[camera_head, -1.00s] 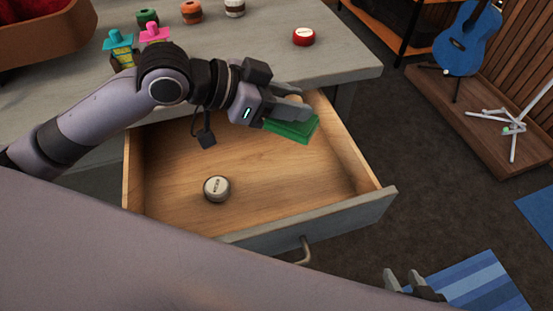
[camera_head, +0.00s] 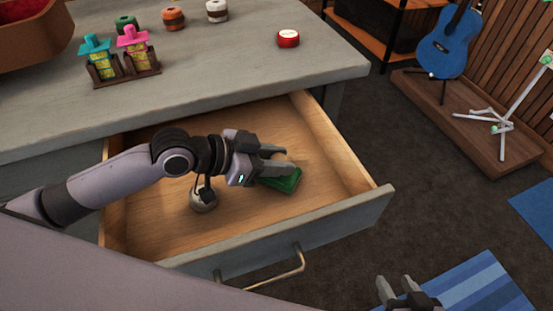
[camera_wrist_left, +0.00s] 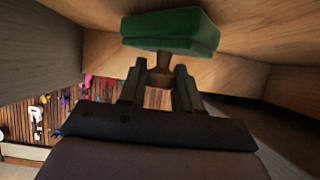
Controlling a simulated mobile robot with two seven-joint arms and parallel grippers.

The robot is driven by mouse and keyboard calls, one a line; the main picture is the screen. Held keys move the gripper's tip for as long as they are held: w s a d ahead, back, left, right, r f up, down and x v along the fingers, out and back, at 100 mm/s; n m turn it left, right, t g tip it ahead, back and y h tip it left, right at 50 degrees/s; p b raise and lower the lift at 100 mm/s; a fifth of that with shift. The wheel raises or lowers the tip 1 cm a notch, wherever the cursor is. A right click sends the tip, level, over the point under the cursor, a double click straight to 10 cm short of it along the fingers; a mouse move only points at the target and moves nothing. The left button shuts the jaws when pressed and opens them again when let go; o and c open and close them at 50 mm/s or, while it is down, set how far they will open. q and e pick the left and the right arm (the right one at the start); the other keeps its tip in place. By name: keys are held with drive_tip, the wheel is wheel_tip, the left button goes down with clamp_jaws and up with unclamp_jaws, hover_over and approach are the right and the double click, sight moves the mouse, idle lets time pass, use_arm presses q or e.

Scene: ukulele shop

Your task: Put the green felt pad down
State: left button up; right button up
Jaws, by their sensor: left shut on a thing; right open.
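The green felt pad (camera_head: 281,183) is a dark green block with a short wooden knob, seen in the left wrist view (camera_wrist_left: 165,58). My left gripper (camera_head: 283,160) is shut on that knob, with the green part beyond the fingertips. It holds the pad inside the open wooden drawer (camera_head: 318,229), in its right part. I cannot tell whether the pad touches the drawer floor. My right gripper (camera_head: 394,287) is open and empty at the bottom edge of the head view, outside the drawer.
On the grey counter (camera_head: 225,65) are a red tin (camera_head: 288,39), several small spools and a wooden rack (camera_head: 125,75) with two bottles. A blue ukulele (camera_head: 449,42) stands at the right.

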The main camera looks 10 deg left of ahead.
use_arm(q)
drive_tip(key=shift+f, duration=0.3)
drive_tip(key=o, duration=1.1)
drive_tip(key=shift+f, duration=0.15)
drive_tip(key=shift+o, duration=0.2)
drive_tip(key=shift+s, duration=0.1)
drive_tip(key=shift+r, duration=0.4)
drive_tip(key=p+v, duration=0.1)
drive_tip(key=v, duration=1.1)
drive_tip(key=shift+r, duration=0.1)
